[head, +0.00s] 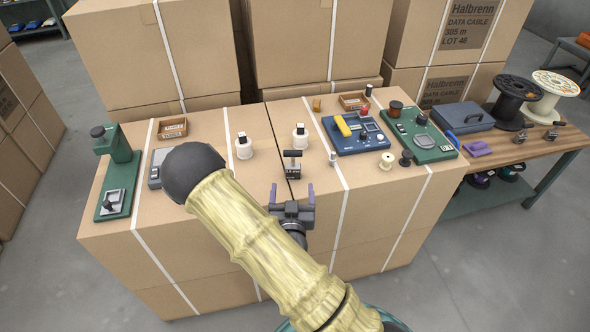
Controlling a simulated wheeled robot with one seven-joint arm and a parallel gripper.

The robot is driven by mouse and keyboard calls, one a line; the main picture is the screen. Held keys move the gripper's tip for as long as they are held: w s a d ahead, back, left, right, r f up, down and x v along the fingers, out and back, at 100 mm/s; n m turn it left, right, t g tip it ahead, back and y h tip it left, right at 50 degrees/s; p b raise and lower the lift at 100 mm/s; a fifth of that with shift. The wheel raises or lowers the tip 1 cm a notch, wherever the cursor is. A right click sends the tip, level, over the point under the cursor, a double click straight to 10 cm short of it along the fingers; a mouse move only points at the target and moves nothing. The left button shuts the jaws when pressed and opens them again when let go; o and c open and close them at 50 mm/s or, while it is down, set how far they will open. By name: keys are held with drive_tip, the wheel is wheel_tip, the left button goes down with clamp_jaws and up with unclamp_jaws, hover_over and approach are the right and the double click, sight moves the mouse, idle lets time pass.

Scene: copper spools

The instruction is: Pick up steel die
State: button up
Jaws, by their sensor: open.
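My gripper (291,190) is open, its two purple fingers apart and nothing visible between them. It is low over the front part of the cardboard box top, near the seam. Just beyond the fingertips stands a small dark metal piece (288,171) with a black bar-shaped top. It may be the steel die, but I cannot tell for sure at this size. It stands upright, and the fingers appear apart from it. A small silvery upright piece (332,158) stands to the right, by the blue tray (350,148).
White bottles (243,147) (300,136) stand behind. A green press (118,170) and grey scale (158,168) are at left. A green board (432,152), pale spool (386,161) and dark spool (406,158) are at right. A wooden bench (510,150) adjoins. The front right box top is clear.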

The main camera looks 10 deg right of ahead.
sight(293, 156)
drive_tip(key=x, duration=0.4)
drive_tip(key=p+x, duration=0.1)
drive_tip(key=x, duration=0.3)
drive_tip(key=p+x, duration=0.1)
drive_tip(key=x, duration=0.2)
drive_tip(key=shift+w+a+r, duration=0.15)
drive_tip(key=shift+w, duration=0.3)
drive_tip(key=shift+w+d+r, duration=0.1)
drive_tip(key=shift+w+d, duration=0.1)
drive_tip(key=shift+w, duration=0.35)
drive_tip(key=p+x, duration=0.1)
drive_tip(key=x, duration=0.3)
drive_tip(key=c, duration=1)
drive_tip(key=shift+d, duration=0.15)
clamp_jaws()
